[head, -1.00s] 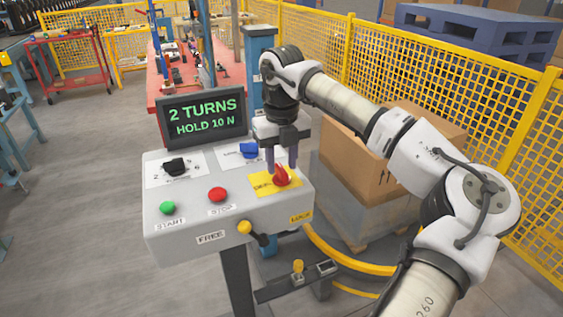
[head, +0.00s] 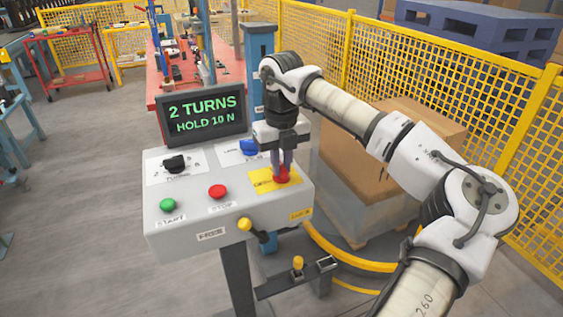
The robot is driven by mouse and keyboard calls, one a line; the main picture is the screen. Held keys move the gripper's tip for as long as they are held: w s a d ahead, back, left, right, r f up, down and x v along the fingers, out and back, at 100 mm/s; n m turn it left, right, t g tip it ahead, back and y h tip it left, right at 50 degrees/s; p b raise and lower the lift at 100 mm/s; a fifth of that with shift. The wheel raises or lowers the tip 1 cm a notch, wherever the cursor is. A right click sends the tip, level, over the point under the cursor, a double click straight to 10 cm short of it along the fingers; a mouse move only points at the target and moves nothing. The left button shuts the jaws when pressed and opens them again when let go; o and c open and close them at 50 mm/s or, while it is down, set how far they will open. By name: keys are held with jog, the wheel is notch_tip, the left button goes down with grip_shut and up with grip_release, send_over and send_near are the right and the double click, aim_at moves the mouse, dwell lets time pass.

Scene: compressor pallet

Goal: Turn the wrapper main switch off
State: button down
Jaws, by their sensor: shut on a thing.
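The wrapper main switch is a red rotary knob (head: 283,178) on a yellow plate (head: 262,184) at the right of the grey control panel (head: 180,218). My gripper (head: 282,172) points down over it, with its fingers shut on the red knob. The fingers hide much of the knob, so I cannot tell its exact angle.
The panel also carries a black knob (head: 175,164), a blue knob (head: 249,147), a green button (head: 168,205), a red button (head: 217,191) and a yellow-tipped lever (head: 245,224). A display (head: 203,114) reads "2 TURNS HOLD 10 N". A boxed pallet load (head: 365,155) and yellow fence stand behind.

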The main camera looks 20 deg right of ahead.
jog(key=shift+n, duration=0.3)
jog(key=n, duration=0.3)
jog(key=shift+n+b, duration=0.4)
jog(key=n, duration=0.4)
jog(key=shift+n, duration=0.3)
jog(key=n, duration=0.4)
jog(key=shift+n, duration=2.4)
jog(key=c, duration=1.4)
grip_release()
jog(key=shift+c, duration=0.2)
